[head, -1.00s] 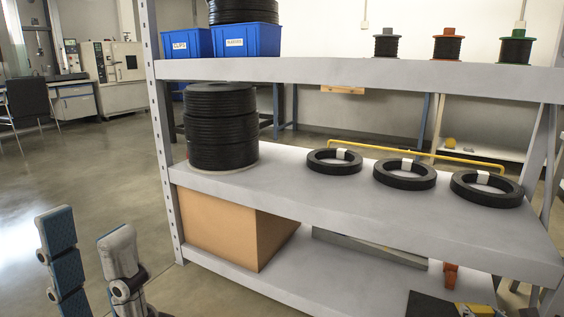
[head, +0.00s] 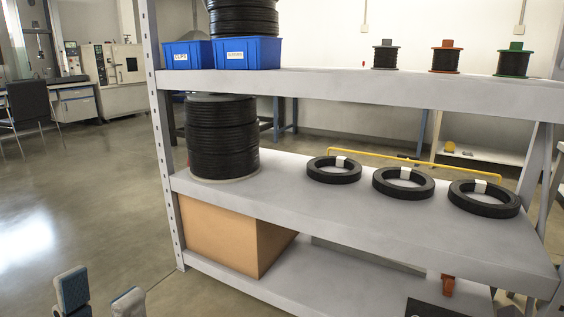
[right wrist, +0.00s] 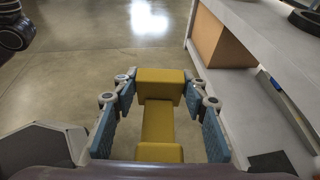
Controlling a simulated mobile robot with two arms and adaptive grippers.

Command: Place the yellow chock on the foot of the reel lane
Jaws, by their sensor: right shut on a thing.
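The yellow chock (right wrist: 157,120) is between the fingers of my right gripper (right wrist: 160,88) in the right wrist view, with a raised block at each end and a lower middle. The gripper is shut on it, above the grey floor and left of the shelf. My left gripper (head: 100,298) is at the bottom left of the head view, its two fingers apart and empty. A long grey piece lies on the lower shelf (head: 330,285), mostly hidden under the middle shelf; I cannot tell whether it is the reel lane. No foot is clearly visible.
The middle shelf (head: 290,200) holds a black cable stack (head: 222,140) and three black rings (head: 403,183). A cardboard box (head: 220,235) stands below. An orange-red part (head: 448,285) and a dark plate (head: 432,309) are at lower right. Open floor lies left of the shelf.

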